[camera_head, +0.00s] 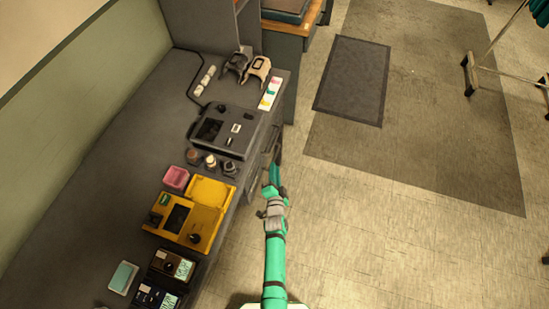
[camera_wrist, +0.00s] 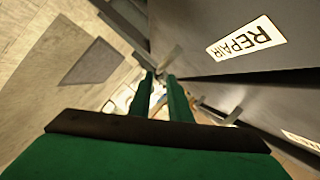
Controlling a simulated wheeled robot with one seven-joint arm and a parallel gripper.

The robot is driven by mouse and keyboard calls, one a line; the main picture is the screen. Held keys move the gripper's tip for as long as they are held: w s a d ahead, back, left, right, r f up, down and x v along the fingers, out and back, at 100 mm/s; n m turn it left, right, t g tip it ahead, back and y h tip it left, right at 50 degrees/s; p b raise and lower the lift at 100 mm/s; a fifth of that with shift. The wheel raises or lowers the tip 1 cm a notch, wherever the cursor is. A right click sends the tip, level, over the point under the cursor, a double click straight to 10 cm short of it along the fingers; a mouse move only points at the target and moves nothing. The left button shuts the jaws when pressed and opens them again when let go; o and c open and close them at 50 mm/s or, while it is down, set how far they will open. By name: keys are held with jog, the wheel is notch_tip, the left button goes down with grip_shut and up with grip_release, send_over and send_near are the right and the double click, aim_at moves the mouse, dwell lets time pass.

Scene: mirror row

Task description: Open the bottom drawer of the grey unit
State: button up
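The grey unit shows in the wrist view as dark grey fronts on the right. One front (camera_wrist: 205,35) bears a white label reading REPAIR (camera_wrist: 245,38). A second label (camera_wrist: 301,141) is cut off at the lower right edge. A grey handle-like piece (camera_wrist: 171,58) is by my fingertips, and another (camera_wrist: 233,116) sits lower right. I cannot tell which front is the bottom drawer, or whether the fingers touch the handle. My gripper (camera_wrist: 161,80) has its two green fingers apart, with a narrow gap. In the head view my gripper (camera_head: 272,171) is beside the counter's right edge.
The grey counter (camera_head: 110,165) carries a dark device (camera_head: 229,128), a yellow device (camera_head: 190,213), a pink container (camera_head: 176,178) and small meters. A dark mat (camera_head: 352,80) lies on the floor beyond. A clothes rack (camera_head: 495,70) stands upper right. The floor right of my arm is clear.

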aim_at(275, 157)
jog(key=x, duration=0.7)
jog(key=shift+w+f, duration=0.1)
jog(key=shift+w, duration=0.2)
grip_shut()
